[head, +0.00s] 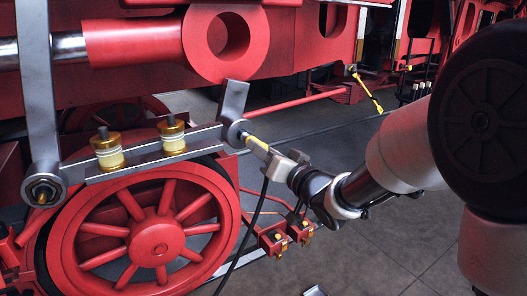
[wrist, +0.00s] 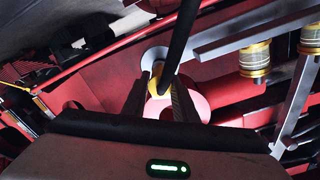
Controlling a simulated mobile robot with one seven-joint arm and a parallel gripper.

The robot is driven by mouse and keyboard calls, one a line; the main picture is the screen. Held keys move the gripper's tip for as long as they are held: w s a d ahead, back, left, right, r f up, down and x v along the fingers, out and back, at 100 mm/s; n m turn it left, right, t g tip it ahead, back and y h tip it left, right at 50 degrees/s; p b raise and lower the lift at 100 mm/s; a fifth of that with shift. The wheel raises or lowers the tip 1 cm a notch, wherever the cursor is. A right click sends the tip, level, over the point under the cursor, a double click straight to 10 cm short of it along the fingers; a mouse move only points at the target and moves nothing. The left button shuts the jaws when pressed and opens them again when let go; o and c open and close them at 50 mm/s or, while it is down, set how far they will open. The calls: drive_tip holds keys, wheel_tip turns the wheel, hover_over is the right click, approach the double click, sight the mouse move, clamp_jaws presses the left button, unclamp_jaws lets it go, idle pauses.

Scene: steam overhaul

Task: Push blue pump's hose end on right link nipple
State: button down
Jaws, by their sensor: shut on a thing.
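My gripper (head: 276,160) is shut on the yellow hose end (head: 257,144) at the right end of the grey link. The black hose (head: 257,212) hangs down from it in the head view. In the wrist view, the yellow hose end (wrist: 157,77) sits between the fingers (wrist: 158,93), with the hose (wrist: 184,35) crossing in front. The hose end points at the link's round right boss (head: 236,132), which also shows in the wrist view (wrist: 153,57). The nipple is hidden around there; I cannot tell whether the hose end is seated on it. The blue pump is not in view.
Two brass-and-cream cups (head: 108,152) (head: 172,138) stand on the link (head: 140,160). A red spoked wheel (head: 160,248) is below, and a red rod with a ring end (head: 228,72) above. Red brackets with yellow knobs (head: 275,242) sit low beside the hose. Floor (head: 380,255) is open at right.

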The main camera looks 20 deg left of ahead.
drive_tip(key=c, duration=1.3)
unclamp_jaws()
drive_tip(key=shift+a, duration=0.1)
drive_tip(key=shift+c, duration=0.2)
drive_tip(key=b+v, duration=0.3)
drive_tip(key=v, duration=1.3)
drive_tip(key=d+r+m+t+h+p, duration=0.1)
drive_tip(key=d+r+m+h+p, duration=0.1)
drive_tip(key=d+h, duration=0.65)
drive_tip(key=d+r+m+h+p, duration=0.1)
drive_tip(key=d+m+h+p, duration=0.3)
drive_tip(key=d, duration=0.8)
drive_tip(key=s+d+f+n+g+h+p, duration=0.1)
drive_tip(key=s+g, duration=0.6)
drive_tip(key=s, duration=0.9)
drive_tip(key=shift+s+d+f+n+p, duration=0.4)
drive_tip(key=shift+d+f+n, duration=0.1)
drive_tip(key=shift+f, duration=0.25)
